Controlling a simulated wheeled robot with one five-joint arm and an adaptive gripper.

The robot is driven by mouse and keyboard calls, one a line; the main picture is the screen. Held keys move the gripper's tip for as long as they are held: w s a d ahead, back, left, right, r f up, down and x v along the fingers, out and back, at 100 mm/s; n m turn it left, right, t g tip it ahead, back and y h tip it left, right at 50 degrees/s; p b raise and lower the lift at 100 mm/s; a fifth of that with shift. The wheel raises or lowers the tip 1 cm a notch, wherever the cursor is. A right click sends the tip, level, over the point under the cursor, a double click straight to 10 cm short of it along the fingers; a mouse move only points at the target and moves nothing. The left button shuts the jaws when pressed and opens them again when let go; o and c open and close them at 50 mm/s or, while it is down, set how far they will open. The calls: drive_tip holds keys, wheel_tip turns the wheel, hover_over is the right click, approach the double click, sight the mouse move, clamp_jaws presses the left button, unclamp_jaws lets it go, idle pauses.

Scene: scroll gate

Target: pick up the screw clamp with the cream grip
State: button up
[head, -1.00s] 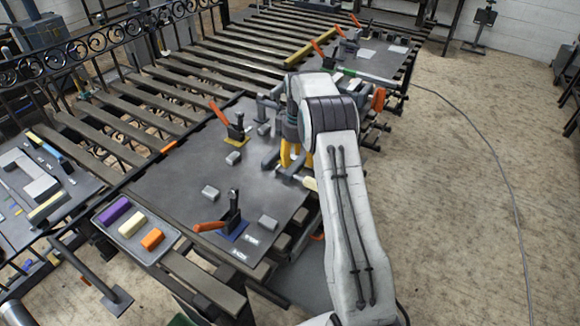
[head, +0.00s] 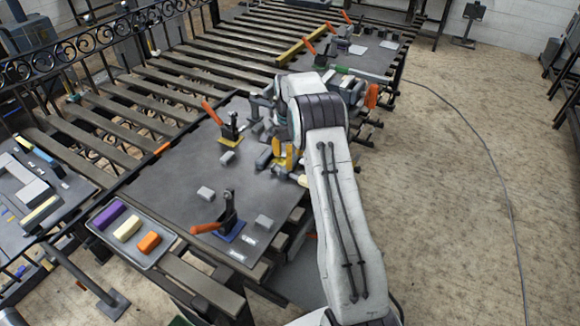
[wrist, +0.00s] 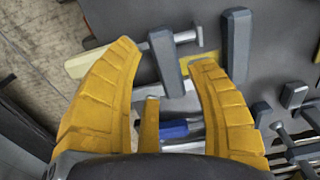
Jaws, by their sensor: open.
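The screw clamp with the cream grip (wrist: 90,60) lies at the right edge of the dark table. Its grey bar (wrist: 168,62) is between my fingertips in the wrist view, and the left finger overlaps part of the grip side. The cream grip also shows in the head view (head: 303,181), beside my forearm. My gripper (wrist: 166,58) has yellow fingers and is open around the bar; I cannot tell whether they touch it. In the head view my gripper (head: 285,153) is partly hidden by my arm.
A blue grip (wrist: 180,130) lies between my fingers, nearer the palm. Another grey clamp bar (wrist: 237,42) stands right of the right finger. Orange-handled toggle clamps (head: 228,215) stand on the table (head: 170,185). A tray (head: 155,252) with coloured blocks is at the front left.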

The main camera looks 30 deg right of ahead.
sight(295, 168)
drive_tip(key=shift+s+a+f+p, duration=0.1)
drive_tip(key=shift+f+p, duration=0.75)
drive_tip(key=shift+f, duration=2.2)
drive_tip(key=shift+c, duration=0.5)
drive_tip(key=c, duration=0.7)
drive_tip(key=shift+r, duration=0.1)
drive_tip(key=shift+c, duration=0.7)
drive_tip(key=shift+r, duration=0.1)
